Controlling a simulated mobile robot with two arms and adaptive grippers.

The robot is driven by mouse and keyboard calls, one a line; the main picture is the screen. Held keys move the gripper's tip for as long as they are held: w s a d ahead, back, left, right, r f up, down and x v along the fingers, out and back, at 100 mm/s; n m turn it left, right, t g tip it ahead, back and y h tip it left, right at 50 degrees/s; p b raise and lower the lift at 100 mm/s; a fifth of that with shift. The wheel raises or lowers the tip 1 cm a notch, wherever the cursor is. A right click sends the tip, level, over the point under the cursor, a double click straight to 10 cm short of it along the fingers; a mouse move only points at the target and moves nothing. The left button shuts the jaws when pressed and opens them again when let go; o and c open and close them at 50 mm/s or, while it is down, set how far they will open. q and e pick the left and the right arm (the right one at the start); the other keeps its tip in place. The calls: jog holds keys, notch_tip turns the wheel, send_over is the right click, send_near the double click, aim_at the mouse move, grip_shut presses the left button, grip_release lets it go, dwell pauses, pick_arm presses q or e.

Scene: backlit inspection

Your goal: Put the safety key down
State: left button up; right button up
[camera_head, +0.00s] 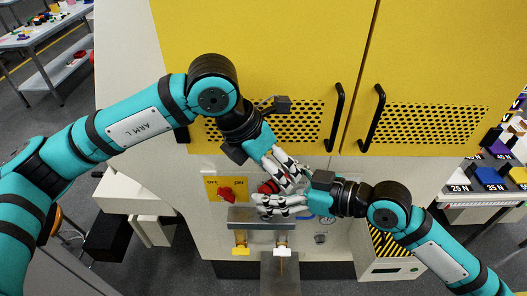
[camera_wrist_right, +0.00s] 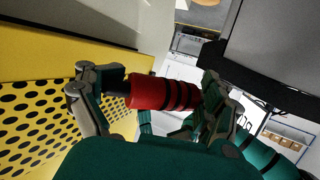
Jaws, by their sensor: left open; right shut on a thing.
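The safety key appears to be the red cylinder with black bands (camera_wrist_right: 165,92) in the right wrist view, lying between the fingers of my right gripper (camera_wrist_right: 152,98). In the head view, part of the red piece (camera_head: 267,187) shows between my two grippers, and the fingers hide the rest. My right gripper (camera_head: 264,204) is shut on it, just above a grey metal ledge (camera_head: 250,226) on the machine front. My left gripper (camera_head: 294,178) is open, close above the right one. I cannot tell whether its fingers touch the red piece.
A red rotary switch (camera_head: 226,194) sits on a yellow plate left of the grippers. Yellow perforated doors with black handles (camera_head: 337,117) rise behind. A striped box (camera_head: 388,245) stands at right.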

pick_arm(q)
jog(key=shift+x, duration=1.3)
jog(key=shift+c, duration=0.2)
jog(key=c, duration=1.1)
jog(key=shift+r, duration=0.1)
grip_shut()
pick_arm(e)
jog(key=o, duration=1.1)
jog(key=shift+c, duration=0.2)
jog(key=shift+d, duration=0.1)
